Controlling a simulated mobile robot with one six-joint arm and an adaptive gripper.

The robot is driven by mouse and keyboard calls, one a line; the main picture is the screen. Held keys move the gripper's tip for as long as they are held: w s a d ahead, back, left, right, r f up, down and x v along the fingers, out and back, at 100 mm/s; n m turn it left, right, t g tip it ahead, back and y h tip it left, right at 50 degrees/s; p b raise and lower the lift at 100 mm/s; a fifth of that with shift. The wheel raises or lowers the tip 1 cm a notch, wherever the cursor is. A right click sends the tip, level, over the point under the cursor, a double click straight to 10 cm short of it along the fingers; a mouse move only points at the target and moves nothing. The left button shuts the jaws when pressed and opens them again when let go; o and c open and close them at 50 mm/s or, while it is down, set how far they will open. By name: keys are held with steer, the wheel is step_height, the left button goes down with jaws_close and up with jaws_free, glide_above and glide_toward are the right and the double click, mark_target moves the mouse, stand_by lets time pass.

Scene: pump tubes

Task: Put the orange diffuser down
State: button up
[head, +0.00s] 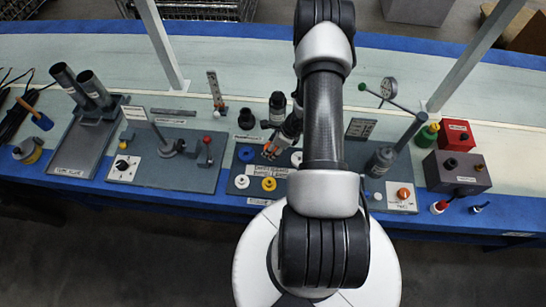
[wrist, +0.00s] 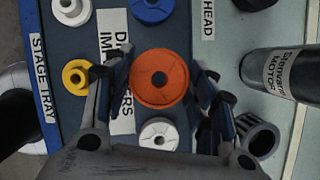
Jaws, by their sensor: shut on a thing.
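The disc faces the camera and covers part of the label on the dark blue-grey tray (wrist: 106,150). I cannot tell whether it touches the tray or hangs just above it. In the head view my gripper (head: 270,148) is over the back part of the tray (head: 256,196), and the diffuser is mostly hidden by my gripper.
On the tray are a blue ring (wrist: 152,8), a yellow ring (wrist: 76,78), a white ring (wrist: 72,10) and another white ring (wrist: 158,133) close beside the diffuser. A dark motor cylinder (wrist: 285,75) and a ribbed cup (wrist: 260,138) stand off the tray, to the right.

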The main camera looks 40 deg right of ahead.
steer(key=shift+f+b, duration=0.7)
steer(key=shift+f, duration=2.05)
steer(key=shift+f, duration=0.1)
steer(key=o, duration=1.3)
